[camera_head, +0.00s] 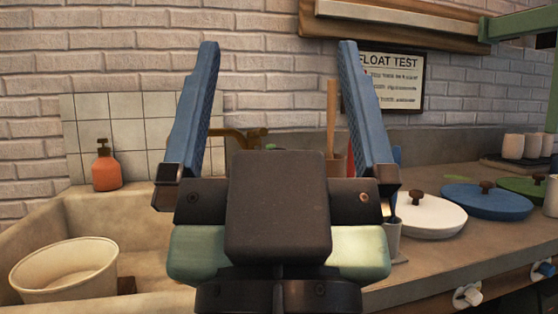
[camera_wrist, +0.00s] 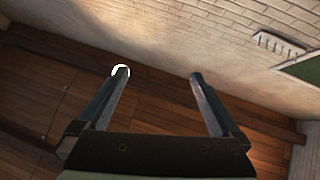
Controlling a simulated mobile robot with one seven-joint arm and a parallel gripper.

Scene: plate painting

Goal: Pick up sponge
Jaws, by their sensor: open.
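No sponge can be made out in either view. My gripper (camera_head: 278,45) stands upright in the middle of the head view, with its two blue fingers wide apart and nothing between them. It hides part of the counter and sink behind it. In the wrist view my gripper (camera_wrist: 158,74) is also open and empty, with a brick wall and brown wooden planks beyond it.
A stone sink (camera_head: 150,222) at left holds a cream bucket (camera_head: 65,270). An orange soap bottle (camera_head: 106,170) stands behind it. On the counter (camera_head: 450,262) at right are a white lid (camera_head: 430,217), a blue lid (camera_head: 487,203) and several pale cups (camera_head: 513,146).

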